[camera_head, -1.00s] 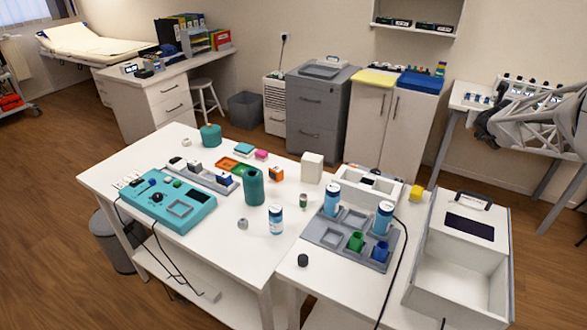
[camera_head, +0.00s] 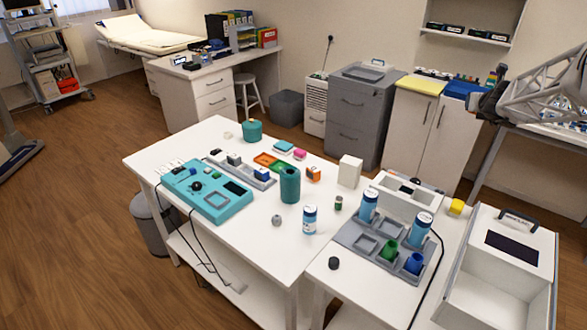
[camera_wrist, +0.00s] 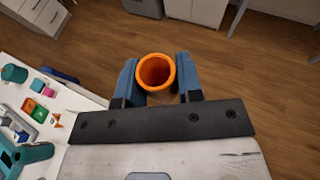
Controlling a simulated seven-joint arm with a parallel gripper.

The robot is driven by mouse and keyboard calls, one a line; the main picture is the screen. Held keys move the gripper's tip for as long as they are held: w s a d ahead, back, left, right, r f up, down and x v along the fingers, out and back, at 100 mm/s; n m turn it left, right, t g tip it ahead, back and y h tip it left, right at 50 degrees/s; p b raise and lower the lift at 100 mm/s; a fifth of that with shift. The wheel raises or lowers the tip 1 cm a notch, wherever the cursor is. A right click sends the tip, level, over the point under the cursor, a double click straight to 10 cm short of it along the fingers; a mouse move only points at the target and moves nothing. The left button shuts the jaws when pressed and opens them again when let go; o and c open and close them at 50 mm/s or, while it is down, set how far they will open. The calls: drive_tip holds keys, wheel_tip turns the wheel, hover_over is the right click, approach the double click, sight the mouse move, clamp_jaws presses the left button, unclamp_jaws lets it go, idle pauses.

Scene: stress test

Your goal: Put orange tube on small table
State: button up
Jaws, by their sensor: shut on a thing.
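The orange tube (camera_wrist: 155,70) is held upright between the blue-grey fingers of my gripper (camera_wrist: 156,78) in the wrist view, its open mouth towards the camera. My gripper is shut on it, over the wooden floor and clear of the tables. In the head view, my arm's dark end (camera_head: 488,101) is at the right edge, and the tube cannot be made out there. A smaller white table (camera_head: 318,292) stands at the front right, against the larger white table (camera_head: 262,242). A grey rack (camera_head: 352,236) with blue-and-white bottles and green and blue cups stands on it.
A teal device (camera_head: 208,195), a teal cylinder (camera_head: 290,186) and a bottle (camera_head: 310,221) stand on the larger table. A black cap (camera_head: 333,263) lies near the smaller table's left edge. An open white box (camera_head: 490,275) is at the far right. A black cable runs beside the rack.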

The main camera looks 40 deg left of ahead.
drive_tip(key=s+a+f+n+g+y, duration=0.1)
drive_tip(key=a+f+n+g+y, duration=0.2)
drive_tip(key=a, duration=1.8)
drive_tip(key=s+a+f+n+g+y, duration=0.1)
drive_tip(key=s+a+n+g+y, duration=0.25)
drive_tip(key=a, duration=1.85)
drive_tip(key=s+a+f+n+g, duration=0.3)
drive_tip(key=s+a+f, duration=0.3)
drive_tip(key=a, duration=0.5)
drive_tip(key=s+a+f+n+g, duration=0.4)
drive_tip(key=s+a+f, duration=0.2)
drive_tip(key=s+a, duration=0.4)
drive_tip(key=s+a+f+n+g, duration=0.3)
drive_tip(key=s+a+f, duration=0.3)
drive_tip(key=a, duration=0.8)
drive_tip(key=shift+s+f, duration=0.25)
drive_tip(key=shift+s, duration=0.9)
drive_tip(key=shift+g+h, duration=0.25)
drive_tip(key=shift+f, duration=3.1)
